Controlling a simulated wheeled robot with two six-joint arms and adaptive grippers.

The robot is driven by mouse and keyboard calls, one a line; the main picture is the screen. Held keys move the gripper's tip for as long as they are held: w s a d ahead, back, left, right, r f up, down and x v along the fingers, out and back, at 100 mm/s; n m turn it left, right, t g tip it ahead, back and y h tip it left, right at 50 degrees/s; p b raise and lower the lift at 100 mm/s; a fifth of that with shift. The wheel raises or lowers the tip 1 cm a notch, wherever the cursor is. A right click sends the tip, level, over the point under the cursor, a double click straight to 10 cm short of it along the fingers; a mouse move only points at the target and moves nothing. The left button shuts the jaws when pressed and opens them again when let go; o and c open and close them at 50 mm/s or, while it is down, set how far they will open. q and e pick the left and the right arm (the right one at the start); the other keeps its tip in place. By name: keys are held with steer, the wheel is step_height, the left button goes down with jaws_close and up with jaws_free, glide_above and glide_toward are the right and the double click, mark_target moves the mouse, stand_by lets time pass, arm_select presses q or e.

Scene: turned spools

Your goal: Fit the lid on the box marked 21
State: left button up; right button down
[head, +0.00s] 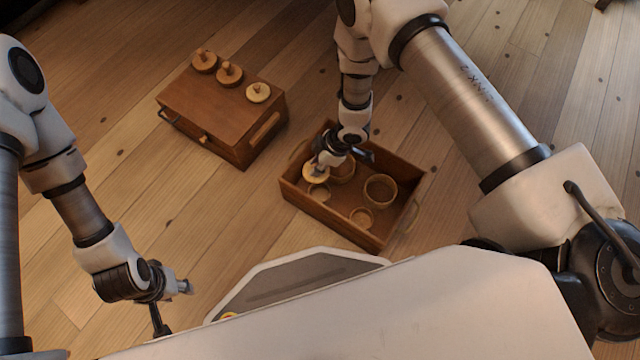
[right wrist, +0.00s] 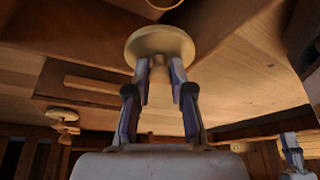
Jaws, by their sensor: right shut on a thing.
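My right gripper (head: 320,166) reaches down into the open wooden crate. It is shut on a pale round wooden lid (head: 311,180), which also shows in the right wrist view (right wrist: 160,41) at the fingertips. Round wooden boxes stand in the crate: a larger one (head: 381,190) on the right, a small one (head: 361,218) in front, another small one (head: 319,194) just below the lid, and one (head: 344,172) partly behind the gripper. No number 21 is readable on any of them. My left gripper (head: 173,304) is open and empty at the lower left, away from the crate.
The crate (head: 328,222) has raised walls and end handles. A brown wooden chest (head: 215,108) stands to its upper left, with three knobbed lids on top: two darker (head: 204,63) (head: 229,76) and one paler (head: 258,94). The plank floor between and around them is clear.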

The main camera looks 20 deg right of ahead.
mark_target(323, 176)
steer(key=f+b, duration=0.1)
steer(key=f, duration=0.2)
steer(key=s+f+b, duration=0.1)
steer(key=f, duration=0.2)
steer(key=shift+s+d, duration=0.15)
step_height(323, 176, down, 4)
steer(key=b, duration=0.4)
arm_select(q)
step_height(323, 176, down, 8)
arm_select(e)
steer(key=shift+f, duration=0.25)
arm_select(q)
steer(key=shift+w+r+p, duration=0.1)
steer(key=shift+r+p, duration=0.2)
steer(key=shift+r, duration=0.05)
arm_select(e)
steer(key=shift+r, duration=0.1)
steer(key=shift+f, duration=0.25)
steer(key=c, duration=0.5)
jaws_free()
steer(key=shift+c, duration=0.2)
steer(key=shift+r, duration=0.1)
